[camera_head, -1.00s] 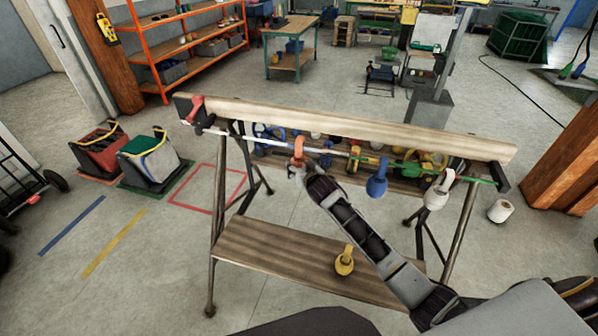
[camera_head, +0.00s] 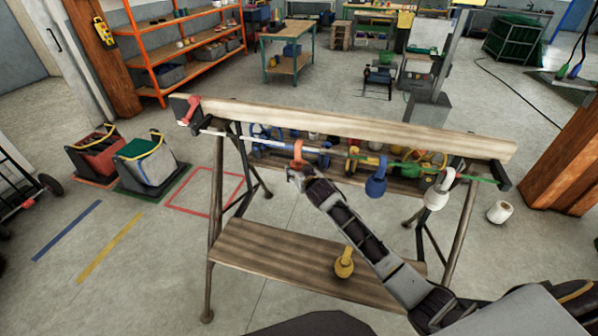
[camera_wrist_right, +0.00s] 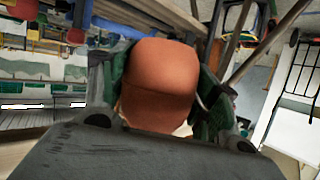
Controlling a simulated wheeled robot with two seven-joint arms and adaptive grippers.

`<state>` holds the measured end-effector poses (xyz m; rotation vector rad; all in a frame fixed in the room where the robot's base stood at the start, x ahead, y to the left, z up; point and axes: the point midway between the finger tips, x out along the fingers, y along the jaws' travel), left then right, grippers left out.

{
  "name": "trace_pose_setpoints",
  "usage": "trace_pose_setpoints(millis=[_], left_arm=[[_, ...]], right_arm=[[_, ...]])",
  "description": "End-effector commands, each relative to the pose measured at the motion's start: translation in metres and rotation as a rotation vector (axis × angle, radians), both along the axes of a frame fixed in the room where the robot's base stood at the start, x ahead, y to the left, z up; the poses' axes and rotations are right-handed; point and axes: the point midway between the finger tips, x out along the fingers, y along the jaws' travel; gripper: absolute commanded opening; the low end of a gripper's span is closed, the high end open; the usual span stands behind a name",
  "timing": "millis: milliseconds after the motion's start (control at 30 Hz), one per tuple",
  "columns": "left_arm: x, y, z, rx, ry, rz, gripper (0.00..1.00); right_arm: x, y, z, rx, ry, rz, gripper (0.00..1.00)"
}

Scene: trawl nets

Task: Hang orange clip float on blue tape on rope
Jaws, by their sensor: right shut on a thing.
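The orange clip float (camera_head: 298,151) is upright at the rope, left of its middle. My right gripper (camera_head: 296,173) is shut on its lower part. In the right wrist view the orange float (camera_wrist_right: 158,82) fills the space between the fingers. The pale rope (camera_head: 230,134) runs along the front of the wooden beam. Whether the clip is around the rope cannot be told. My left gripper is not in view.
A blue float (camera_head: 376,187) and a white float (camera_head: 436,197) hang from the rope further right. A yellow float (camera_head: 344,263) is at the lower shelf (camera_head: 270,256).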

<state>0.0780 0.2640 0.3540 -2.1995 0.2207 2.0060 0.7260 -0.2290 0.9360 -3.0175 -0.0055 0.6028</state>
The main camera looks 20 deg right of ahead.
Motion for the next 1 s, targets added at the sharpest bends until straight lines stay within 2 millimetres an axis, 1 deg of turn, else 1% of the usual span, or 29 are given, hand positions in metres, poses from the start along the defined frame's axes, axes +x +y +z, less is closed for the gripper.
trace_pose_setpoints(millis=[267,300,467,500,1000], left_arm=[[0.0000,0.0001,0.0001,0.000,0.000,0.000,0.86],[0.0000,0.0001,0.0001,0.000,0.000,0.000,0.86],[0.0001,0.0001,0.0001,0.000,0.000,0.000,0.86],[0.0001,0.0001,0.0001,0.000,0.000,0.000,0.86],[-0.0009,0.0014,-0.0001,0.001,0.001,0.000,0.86]], right_arm=[[0.0002,0.0000,0.0004,0.000,-0.001,0.000,0.36],[0.0002,0.0000,0.0004,0.000,-0.001,0.000,0.64],[0.0002,0.0000,0.0004,0.000,-0.001,0.000,0.84],[0.0002,0.0000,0.0004,0.000,-0.001,0.000,0.86],[-0.0028,0.0000,0.0012,0.000,-0.001,0.000,0.86]])
